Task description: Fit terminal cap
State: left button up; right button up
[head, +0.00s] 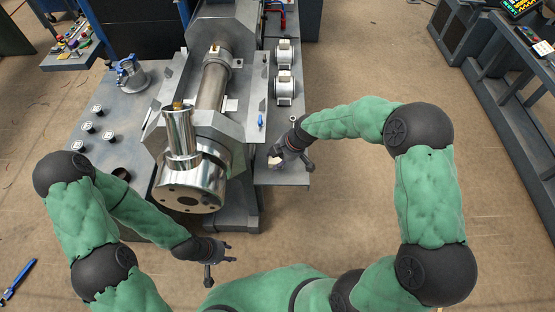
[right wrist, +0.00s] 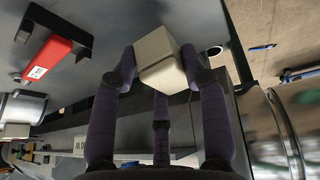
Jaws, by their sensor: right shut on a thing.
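A small beige block-shaped piece, which looks like the terminal cap (right wrist: 160,55), is between the fingers of my right gripper (right wrist: 159,72) in the right wrist view. The fingers touch its sides. In the head view my right gripper (head: 288,158) is over the right side of the machine's grey table, with a pale bit of the cap (head: 274,160) showing. The extruder (head: 190,178) has a shiny barrel end with a round dark opening. My left gripper (head: 220,260) is empty, fingers spread, in front of the machine. I cannot make out the cap's seat.
Two white spool-like parts (head: 284,88) stand on the table behind my right gripper. A red box with a white label (right wrist: 58,58) shows in the right wrist view. Open floor lies to the right.

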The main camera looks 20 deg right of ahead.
jog(key=s+a+r+p, duration=0.4)
jog(key=s+r+p, duration=0.2)
jog(key=s+r, duration=0.4)
jog(key=s, duration=0.3)
jog(key=shift+s, duration=0.25)
jog(key=shift+r, duration=0.1)
jog(key=o, duration=0.4)
jog(key=c, duration=0.4)
